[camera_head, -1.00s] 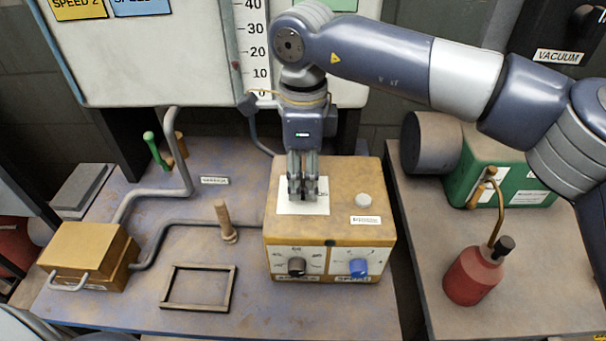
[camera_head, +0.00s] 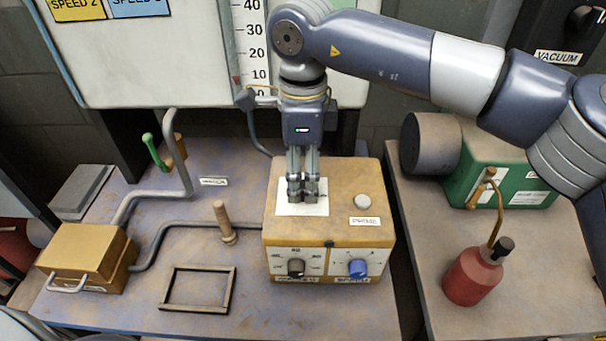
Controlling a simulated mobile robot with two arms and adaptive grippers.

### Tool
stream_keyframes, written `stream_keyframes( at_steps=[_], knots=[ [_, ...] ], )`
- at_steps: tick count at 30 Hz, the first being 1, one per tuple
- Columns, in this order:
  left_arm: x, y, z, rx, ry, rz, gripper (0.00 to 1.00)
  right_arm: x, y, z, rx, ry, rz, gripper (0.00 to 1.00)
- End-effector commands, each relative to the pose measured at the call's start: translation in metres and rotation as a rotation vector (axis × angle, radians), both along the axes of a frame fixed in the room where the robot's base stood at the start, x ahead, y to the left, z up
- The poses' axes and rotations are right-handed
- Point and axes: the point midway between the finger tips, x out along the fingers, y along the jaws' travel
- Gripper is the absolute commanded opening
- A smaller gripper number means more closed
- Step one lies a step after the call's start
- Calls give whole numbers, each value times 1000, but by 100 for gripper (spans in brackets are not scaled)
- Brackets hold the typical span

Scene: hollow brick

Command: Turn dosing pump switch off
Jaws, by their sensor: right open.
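A tan box (camera_head: 345,218) stands on the left bench, with a white plate (camera_head: 287,209) on its top. My right gripper (camera_head: 303,196) points down over this plate, with its fingers open but close together. The fingers hide the middle of the plate, so I cannot see a switch there or its position. I cannot tell whether the fingertips touch anything. A round pale button (camera_head: 363,202) sits to the right of the plate. A dark knob (camera_head: 296,268) and a blue knob (camera_head: 357,268) are on the box's front. My left gripper is not in view.
A red oil can (camera_head: 470,278) and a green machine (camera_head: 505,172) stand on the right bench. A white board (camera_head: 150,60) rises behind.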

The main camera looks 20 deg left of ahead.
Motion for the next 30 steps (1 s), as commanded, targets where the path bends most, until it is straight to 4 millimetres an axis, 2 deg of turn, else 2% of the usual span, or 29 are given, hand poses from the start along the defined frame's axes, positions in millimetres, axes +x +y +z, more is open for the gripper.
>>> stream_keyframes(
  at_steps=[9,15,21,30],
  knots=[
    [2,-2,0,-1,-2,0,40,0,1,66,2,-4,0,56],
    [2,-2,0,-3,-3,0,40,0,0,98,1,-2,0,56],
    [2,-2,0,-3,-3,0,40,0,0,110,-1,1,0,56],
    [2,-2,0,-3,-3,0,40,0,0,110,-1,1,1,56]
  ],
)
